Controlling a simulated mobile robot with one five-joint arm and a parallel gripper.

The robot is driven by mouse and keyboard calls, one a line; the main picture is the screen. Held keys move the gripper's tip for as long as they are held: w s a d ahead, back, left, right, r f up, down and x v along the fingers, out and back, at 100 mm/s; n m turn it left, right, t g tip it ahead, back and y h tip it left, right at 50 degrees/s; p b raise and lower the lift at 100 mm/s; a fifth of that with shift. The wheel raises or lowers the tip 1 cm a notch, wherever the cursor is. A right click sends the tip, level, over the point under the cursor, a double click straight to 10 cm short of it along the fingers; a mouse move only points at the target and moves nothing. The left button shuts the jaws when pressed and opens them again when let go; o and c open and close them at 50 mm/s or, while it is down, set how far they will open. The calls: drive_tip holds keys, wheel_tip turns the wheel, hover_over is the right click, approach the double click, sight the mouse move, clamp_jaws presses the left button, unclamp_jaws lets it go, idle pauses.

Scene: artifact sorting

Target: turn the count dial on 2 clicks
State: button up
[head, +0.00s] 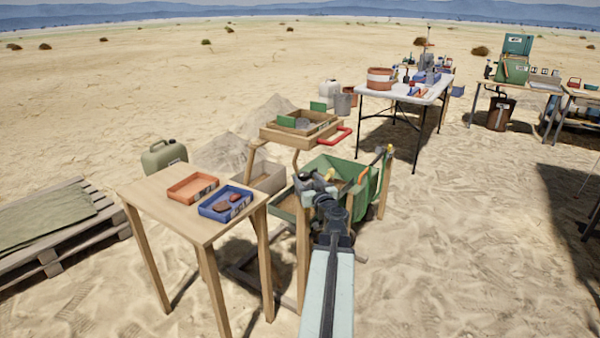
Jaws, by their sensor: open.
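I cannot make out the count dial for certain; it is hidden or too small in the head view. My arm reaches forward from the bottom of the view. My gripper (322,188) is at its far end, dark and seen from behind, over the near side of the green sieve stand (352,165). It is open, and I see nothing held in it. Small pale and yellow parts show around its tip, and I cannot tell whether it touches them.
A wooden table (150,195) with an orange tray (193,198) and a blue tray (214,217) stands at the left. A wooden sieve box (275,133) with a red handle (334,137) is behind the gripper. A white table (440,93) stands farther back.

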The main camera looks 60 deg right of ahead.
sight(301, 172)
drive_tip(key=x, duration=0.7)
drive_tip(key=shift+w+d, duration=0.15)
drive_tip(key=shift+w, duration=0.1)
clamp_jaws()
